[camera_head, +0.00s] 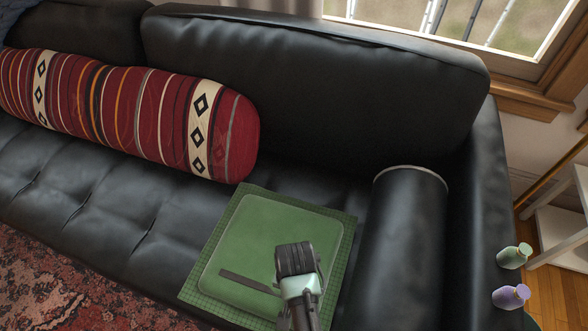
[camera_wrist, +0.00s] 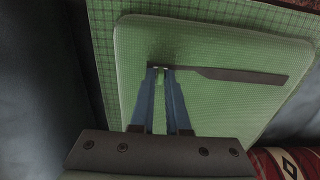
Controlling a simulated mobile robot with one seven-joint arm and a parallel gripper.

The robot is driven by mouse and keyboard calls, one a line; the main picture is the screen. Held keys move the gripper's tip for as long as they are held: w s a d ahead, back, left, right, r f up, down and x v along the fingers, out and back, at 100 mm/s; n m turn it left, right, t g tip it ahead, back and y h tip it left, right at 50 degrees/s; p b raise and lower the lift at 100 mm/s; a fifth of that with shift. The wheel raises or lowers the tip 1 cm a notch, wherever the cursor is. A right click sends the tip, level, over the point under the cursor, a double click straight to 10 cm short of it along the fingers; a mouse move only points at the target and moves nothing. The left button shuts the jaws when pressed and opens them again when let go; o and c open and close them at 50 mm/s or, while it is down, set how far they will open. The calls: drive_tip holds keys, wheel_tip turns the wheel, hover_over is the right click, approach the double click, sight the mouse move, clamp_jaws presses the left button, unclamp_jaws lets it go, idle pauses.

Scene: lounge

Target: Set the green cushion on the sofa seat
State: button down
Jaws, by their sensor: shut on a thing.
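The green cushion (camera_head: 265,240) is a flat square with rounded corners and a dark strip on its top. It lies flat over a green checked mat (camera_head: 342,232) on the black sofa seat (camera_head: 180,215). I cannot tell whether it touches the mat or is slightly above it. My gripper (camera_wrist: 160,70) points down at the cushion (camera_wrist: 210,110), its fingertips close together at one end of the dark strip, shut on a small green part of it. The mat's checked edge (camera_wrist: 103,40) shows around the cushion. In the head view my gripper hides the cushion's lower right part.
A striped red bolster (camera_head: 130,115) lies against the backrest to the left. A black rolled armrest (camera_head: 405,245) stands close on the right. A green bottle (camera_head: 513,257) and a purple bottle (camera_head: 510,297) are beyond the sofa's right side. The seat left of the mat is clear.

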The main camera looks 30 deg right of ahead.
drive_tip(key=c, duration=0.9)
unclamp_jaws()
drive_tip(key=shift+r, duration=0.1)
wheel_tip(320, 180, up, 12)
drive_tip(key=p, duration=0.4)
